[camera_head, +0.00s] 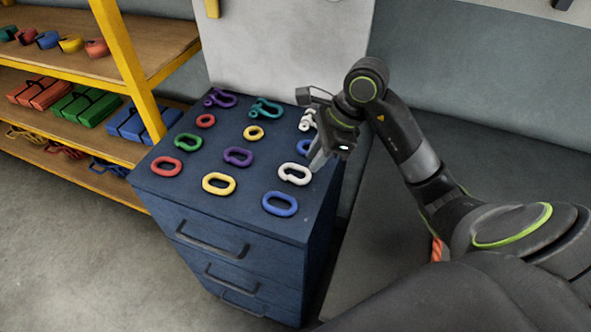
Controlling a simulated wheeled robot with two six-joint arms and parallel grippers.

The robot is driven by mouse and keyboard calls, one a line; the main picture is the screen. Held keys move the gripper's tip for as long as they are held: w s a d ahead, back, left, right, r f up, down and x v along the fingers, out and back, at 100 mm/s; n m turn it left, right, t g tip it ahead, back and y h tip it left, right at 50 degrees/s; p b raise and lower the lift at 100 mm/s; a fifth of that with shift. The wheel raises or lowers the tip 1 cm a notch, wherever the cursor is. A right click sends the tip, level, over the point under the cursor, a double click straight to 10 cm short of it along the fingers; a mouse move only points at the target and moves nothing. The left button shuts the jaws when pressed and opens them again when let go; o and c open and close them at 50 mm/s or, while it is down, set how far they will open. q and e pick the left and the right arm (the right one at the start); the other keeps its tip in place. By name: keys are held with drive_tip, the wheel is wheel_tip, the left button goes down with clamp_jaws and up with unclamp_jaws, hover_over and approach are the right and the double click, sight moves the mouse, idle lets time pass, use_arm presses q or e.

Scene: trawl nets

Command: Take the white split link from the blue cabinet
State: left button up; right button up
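The white split link (294,174), an oval with a gap in it, lies flat on top of the blue cabinet (245,222), near its right side. My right gripper (317,162) reaches in from the right and points down just right of the white link. Its fingertips appear very close to the link's right end; I cannot tell whether they touch it. The fingers overlap from this angle, so their opening is unclear. My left gripper is out of view.
A purple split link (237,156) lies left of the white one, a blue oval link (279,204) in front, and a blue ring (305,148) behind, partly hidden by my gripper. A white shackle (307,120) is farther back. Yellow-framed shelving (135,75) stands at left.

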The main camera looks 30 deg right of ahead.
sight(300, 179)
drive_tip(key=shift+x, duration=1.4)
drive_tip(key=shift+p+x, duration=0.4)
drive_tip(key=shift+x, duration=1.5)
drive_tip(key=shift+w, duration=0.15)
clamp_jaws()
